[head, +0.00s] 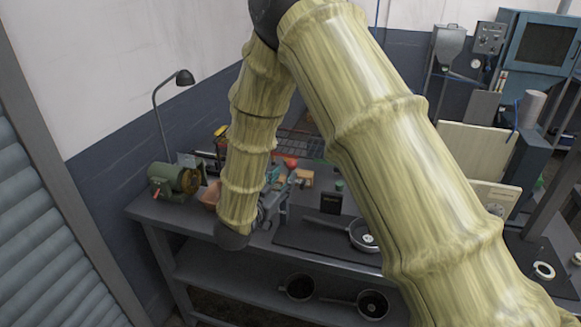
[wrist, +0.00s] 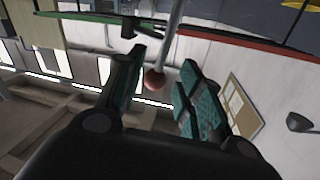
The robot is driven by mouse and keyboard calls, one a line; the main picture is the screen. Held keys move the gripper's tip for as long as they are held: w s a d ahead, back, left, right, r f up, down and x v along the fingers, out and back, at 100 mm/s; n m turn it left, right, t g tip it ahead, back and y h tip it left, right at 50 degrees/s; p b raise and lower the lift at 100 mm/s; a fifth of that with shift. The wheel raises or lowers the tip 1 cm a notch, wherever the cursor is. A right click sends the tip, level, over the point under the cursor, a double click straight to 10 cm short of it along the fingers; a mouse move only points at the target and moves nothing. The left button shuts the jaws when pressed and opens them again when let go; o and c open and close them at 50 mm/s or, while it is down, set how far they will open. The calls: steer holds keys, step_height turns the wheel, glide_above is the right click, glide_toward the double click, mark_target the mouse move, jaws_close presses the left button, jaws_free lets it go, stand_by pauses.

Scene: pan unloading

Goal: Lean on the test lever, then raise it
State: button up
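In the wrist view, a pale grey rod ending in a red ball knob (wrist: 155,80) comes in from the top. It looks like the test lever. The knob shows in the gap between the two fingers of my gripper (wrist: 160,98), which stand apart with teal pads. No contact with either finger is visible, and I cannot tell the depth between knob and fingers. In the head view my gripper (head: 277,197) is over the workbench, partly hidden behind my arm. I cannot make out the lever for certain there.
The workbench (head: 176,218) carries a green grinder-like machine (head: 174,181) and a desk lamp (head: 161,112) at left. A pan (head: 362,236) lies on a dark mat right of my gripper. Two more pans (head: 299,287) sit on the lower shelf. A pale panel (head: 478,149) stands at right.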

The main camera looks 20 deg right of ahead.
mark_target(289, 172)
steer(key=shift+p+x, duration=0.75)
steer(key=shift+x, duration=1.65)
jaws_close()
